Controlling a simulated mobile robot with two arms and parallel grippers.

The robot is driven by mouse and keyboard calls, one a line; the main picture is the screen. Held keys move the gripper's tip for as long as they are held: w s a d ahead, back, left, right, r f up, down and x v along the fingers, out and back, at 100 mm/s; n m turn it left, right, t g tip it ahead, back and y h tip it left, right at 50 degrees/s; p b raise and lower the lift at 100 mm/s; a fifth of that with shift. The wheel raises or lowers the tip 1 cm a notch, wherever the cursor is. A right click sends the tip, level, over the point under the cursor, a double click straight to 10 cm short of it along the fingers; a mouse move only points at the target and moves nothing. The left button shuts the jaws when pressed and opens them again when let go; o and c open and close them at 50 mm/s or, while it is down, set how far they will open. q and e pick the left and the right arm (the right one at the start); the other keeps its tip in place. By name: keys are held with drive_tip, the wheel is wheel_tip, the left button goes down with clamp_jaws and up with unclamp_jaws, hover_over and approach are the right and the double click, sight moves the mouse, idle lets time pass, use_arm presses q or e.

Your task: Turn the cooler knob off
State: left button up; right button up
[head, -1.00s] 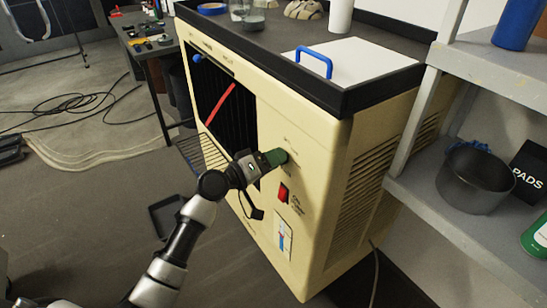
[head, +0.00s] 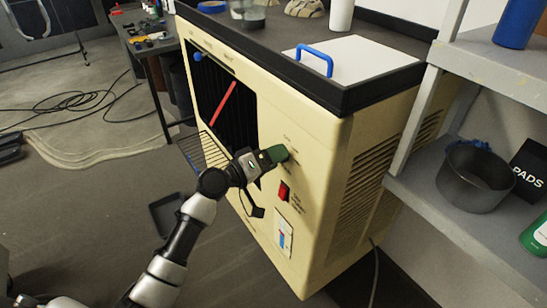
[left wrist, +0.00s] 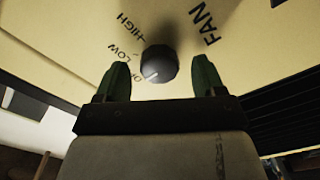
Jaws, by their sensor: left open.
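The cooler (head: 310,140) is a cream box with a black top, a dark front grille and a printed control panel. Its dark round knob (left wrist: 159,63) shows in the left wrist view, among the words FAN, HIGH and LOW and a partly hidden label. The knob's white mark points to the lower left, towards that partly hidden label. My left gripper (head: 273,156) has green fingers and is at the panel, hiding the knob in the head view. In the left wrist view its open fingers (left wrist: 161,78) stand on either side of the knob, with gaps visible. My right gripper is not in view.
A red switch (head: 284,191) sits below the knob area. A white lid with a blue handle (head: 314,60) lies on the cooler's top. A grey shelf (head: 440,215) with a dark pot (head: 474,180) stands to the right. Cables lie on the floor at left.

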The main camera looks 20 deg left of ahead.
use_arm(q)
drive_tip(key=b+v, duration=0.1)
drive_tip(key=v, duration=0.9)
drive_tip(key=shift+s+a, duration=0.3)
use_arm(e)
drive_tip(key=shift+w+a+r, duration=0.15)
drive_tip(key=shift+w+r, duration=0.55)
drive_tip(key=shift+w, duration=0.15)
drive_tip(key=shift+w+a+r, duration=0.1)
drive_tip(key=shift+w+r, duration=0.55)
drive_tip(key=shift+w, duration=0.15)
